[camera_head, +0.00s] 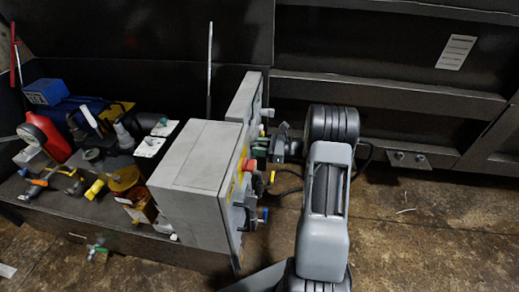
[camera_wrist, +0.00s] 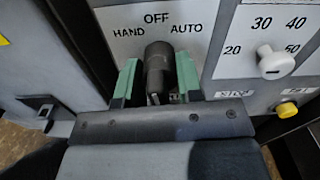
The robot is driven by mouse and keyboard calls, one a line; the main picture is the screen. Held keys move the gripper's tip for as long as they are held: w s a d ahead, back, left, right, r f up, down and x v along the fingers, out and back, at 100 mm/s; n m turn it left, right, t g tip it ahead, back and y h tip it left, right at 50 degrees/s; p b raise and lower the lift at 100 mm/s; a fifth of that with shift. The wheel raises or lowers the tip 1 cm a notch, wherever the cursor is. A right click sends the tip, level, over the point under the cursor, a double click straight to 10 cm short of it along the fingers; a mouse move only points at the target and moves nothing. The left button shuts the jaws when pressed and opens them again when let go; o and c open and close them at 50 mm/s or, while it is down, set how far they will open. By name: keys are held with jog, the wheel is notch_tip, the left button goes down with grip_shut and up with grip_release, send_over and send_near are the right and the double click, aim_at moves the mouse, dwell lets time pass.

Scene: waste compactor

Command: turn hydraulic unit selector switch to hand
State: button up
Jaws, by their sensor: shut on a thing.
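The selector switch (camera_wrist: 158,62) is a black knob on a pale label plate (camera_wrist: 190,42) in the wrist view. The plate reads HAND at the left, OFF at the top and AUTO at the right. The knob stands about upright, its top end under OFF. My gripper (camera_wrist: 156,78) has its green-padded fingers on either side of the knob and is shut on it. In the head view my gripper (camera_head: 268,141) is at the face of the farther grey cabinet (camera_head: 245,97); the switch itself is hidden there.
A white dial knob (camera_wrist: 275,63) with a number scale and a yellow button (camera_wrist: 287,109) sit right of the switch. A nearer grey box (camera_head: 198,165) with a red button (camera_head: 250,165) stands close to my arm. A cluttered bench is at the left.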

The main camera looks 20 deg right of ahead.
jog(key=n, duration=0.1)
jog(key=n+b, duration=0.2)
jog(key=n, duration=0.1)
jog(key=shift+f, duration=0.25)
jog(key=shift+r+n+b, duration=0.1)
jog(key=shift+n+b, duration=1.1)
jog(key=shift+n, duration=0.5)
jog(key=o, duration=0.6)
jog(key=shift+r, duration=0.1)
jog(key=shift+c, duration=0.2)
jog(key=p+v, duration=0.2)
jog(key=v, duration=1.2)
jog(key=shift+p, duration=0.3)
